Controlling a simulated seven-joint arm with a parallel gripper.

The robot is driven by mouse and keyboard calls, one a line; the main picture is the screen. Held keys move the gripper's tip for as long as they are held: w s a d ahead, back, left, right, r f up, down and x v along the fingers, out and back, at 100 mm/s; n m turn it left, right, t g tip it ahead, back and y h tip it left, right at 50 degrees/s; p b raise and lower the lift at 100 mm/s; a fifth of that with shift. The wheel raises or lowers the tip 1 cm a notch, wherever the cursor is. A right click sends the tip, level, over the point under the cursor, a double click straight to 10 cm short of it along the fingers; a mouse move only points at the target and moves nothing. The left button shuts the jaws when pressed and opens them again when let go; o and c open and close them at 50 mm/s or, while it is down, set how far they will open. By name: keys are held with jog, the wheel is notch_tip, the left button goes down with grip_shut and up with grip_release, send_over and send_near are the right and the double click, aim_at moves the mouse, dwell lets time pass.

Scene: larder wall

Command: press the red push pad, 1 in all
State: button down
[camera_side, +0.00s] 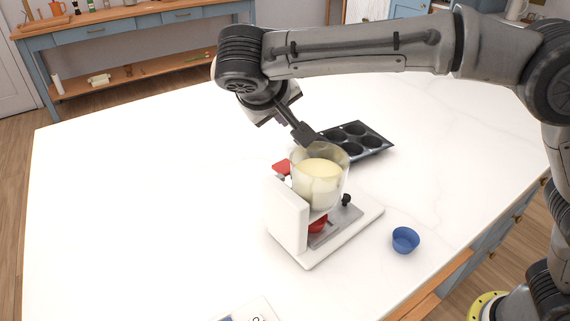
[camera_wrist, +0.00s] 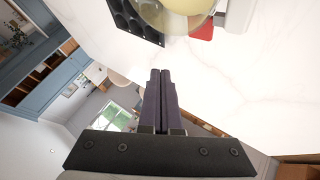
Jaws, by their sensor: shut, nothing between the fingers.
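A white dispenser (camera_side: 289,215) stands on the white counter, with a clear hopper (camera_side: 320,183) of pale yellow batter on top. The red push pad (camera_side: 282,166) shows beside the hopper, partly hidden by the dispenser's white body. In the wrist view the red pad (camera_wrist: 203,33) is at the top, beside the hopper (camera_wrist: 176,14) and right of my fingertips. My gripper (camera_side: 305,134) is shut and empty, near and above the hopper rim in the side view. I see no contact with the pad. The wrist view shows both fingers (camera_wrist: 160,72) together.
A red cup (camera_side: 318,225) sits under the hopper. A blue cup (camera_side: 405,240) stands right of the dispenser. A dark muffin tin (camera_side: 372,141) lies behind the hopper. A printed card (camera_side: 246,311) is at the front edge. The counter's left side is clear.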

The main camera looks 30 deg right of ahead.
aim_at(286, 167)
jog(key=shift+f, duration=3.8)
jog(key=shift+f, duration=0.1)
jog(key=shift+f, duration=0.3)
jog(key=shift+f, duration=1.4)
dwell(0.4)
jog(key=shift+r, duration=1.8)
jog(key=shift+r, duration=0.1)
jog(key=shift+r, duration=2.45)
